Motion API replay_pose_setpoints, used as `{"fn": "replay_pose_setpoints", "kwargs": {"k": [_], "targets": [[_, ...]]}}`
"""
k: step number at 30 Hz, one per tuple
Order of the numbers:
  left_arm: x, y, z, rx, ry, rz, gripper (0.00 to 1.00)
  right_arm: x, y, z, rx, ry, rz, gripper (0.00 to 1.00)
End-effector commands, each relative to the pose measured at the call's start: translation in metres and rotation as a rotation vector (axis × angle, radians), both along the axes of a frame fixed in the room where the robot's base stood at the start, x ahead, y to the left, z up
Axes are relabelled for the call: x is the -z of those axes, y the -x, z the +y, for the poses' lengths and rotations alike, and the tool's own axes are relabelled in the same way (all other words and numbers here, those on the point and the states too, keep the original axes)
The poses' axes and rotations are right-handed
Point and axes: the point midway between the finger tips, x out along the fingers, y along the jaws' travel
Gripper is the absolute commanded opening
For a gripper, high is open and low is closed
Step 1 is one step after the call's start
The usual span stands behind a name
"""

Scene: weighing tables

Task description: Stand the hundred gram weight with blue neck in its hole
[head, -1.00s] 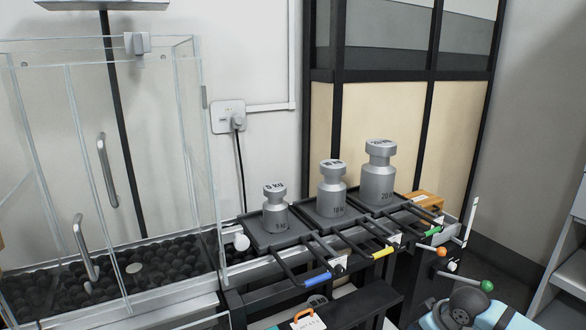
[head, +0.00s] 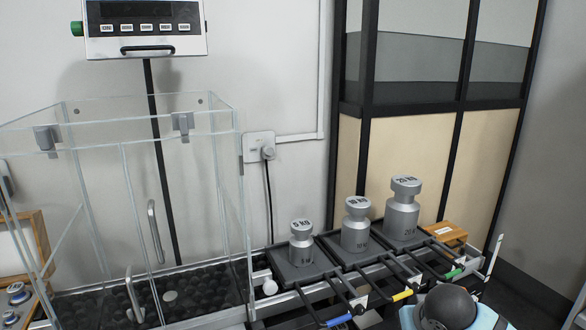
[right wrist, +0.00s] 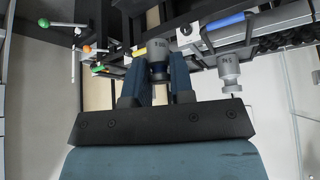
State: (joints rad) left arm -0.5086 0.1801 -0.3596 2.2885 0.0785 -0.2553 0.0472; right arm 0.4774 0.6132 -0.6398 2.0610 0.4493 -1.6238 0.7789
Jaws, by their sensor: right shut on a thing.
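No empty hole can be made out. My left gripper is not in view.
A glass enclosure (head: 130,205) stands beside the small weights, below a scale display (head: 146,28). To its right are large 5 kg (head: 302,255), 10 kg (head: 356,236) and 20 kg (head: 402,222) weights on trays with projecting handles. The 5 kg weight also shows in the wrist view (right wrist: 229,68).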

Motion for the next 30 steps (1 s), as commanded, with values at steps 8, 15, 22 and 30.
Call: {"fn": "replay_pose_setpoints", "kwargs": {"k": [8,15,22,30], "targets": [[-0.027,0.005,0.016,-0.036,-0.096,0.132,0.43,-0.086,0.022,-0.001,0.000,0.001,0.001,0.00],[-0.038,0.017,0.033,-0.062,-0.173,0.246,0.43,-0.148,0.040,0.000,-0.001,0.000,0.000,0.00],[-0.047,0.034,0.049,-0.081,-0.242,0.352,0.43,-0.203,0.057,0.000,-0.001,-0.002,0.001,0.00],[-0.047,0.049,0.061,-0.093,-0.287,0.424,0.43,-0.233,0.069,0.000,-0.001,-0.002,0.000,0.00]]}}
